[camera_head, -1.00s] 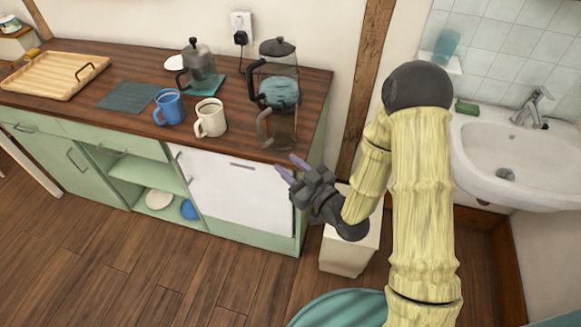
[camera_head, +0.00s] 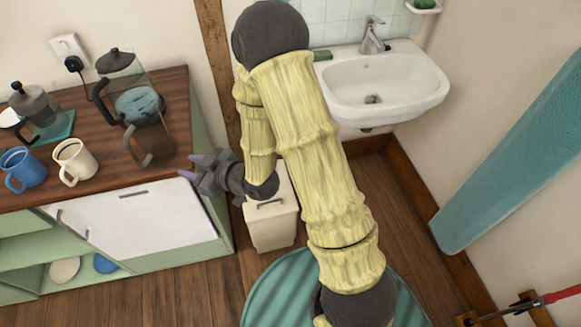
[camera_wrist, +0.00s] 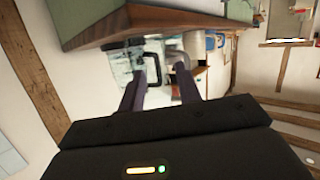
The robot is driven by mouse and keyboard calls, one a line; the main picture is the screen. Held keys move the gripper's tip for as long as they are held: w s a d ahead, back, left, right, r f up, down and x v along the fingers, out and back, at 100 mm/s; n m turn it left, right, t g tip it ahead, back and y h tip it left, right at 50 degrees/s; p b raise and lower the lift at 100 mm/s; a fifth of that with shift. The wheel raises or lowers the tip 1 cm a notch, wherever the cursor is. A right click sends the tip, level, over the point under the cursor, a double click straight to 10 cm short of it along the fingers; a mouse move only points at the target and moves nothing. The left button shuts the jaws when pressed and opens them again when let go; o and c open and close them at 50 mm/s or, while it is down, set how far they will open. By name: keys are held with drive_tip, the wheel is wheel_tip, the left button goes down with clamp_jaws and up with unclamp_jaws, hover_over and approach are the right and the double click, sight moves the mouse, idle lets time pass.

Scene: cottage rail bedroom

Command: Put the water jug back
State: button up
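A tall glass jug with a dark lid and black handle (camera_head: 118,65) stands upright at the right end of the wooden counter. Bluish water or glass shows in its lower part. A smaller clear vessel with a grey-brown handle (camera_head: 157,146) stands in front of it, overlapping it in view. I cannot tell which is the water jug. My gripper (camera_head: 195,168) is open and empty at the counter's right front corner, apart from both vessels. In the wrist view its fingers (camera_wrist: 160,76) are spread, with a black handle (camera_wrist: 153,62) beyond and between them.
A lidded bin (camera_head: 271,222) stands below my gripper. A white sink (camera_head: 385,85) is at the back right.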

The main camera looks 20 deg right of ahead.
drive_tip(key=s+d+r+m+g+h, duration=0.1)
drive_tip(key=s+d+m+g+h, duration=0.15)
drive_tip(key=d+m+h, duration=0.85)
drive_tip(key=s+d+r+g, duration=0.4)
drive_tip(key=s+d+g, duration=0.1)
drive_tip(key=s+d, duration=0.5)
drive_tip(key=shift+d+r+n, duration=0.2)
drive_tip(key=shift+d+n, duration=0.2)
drive_tip(key=shift+d, duration=0.1)
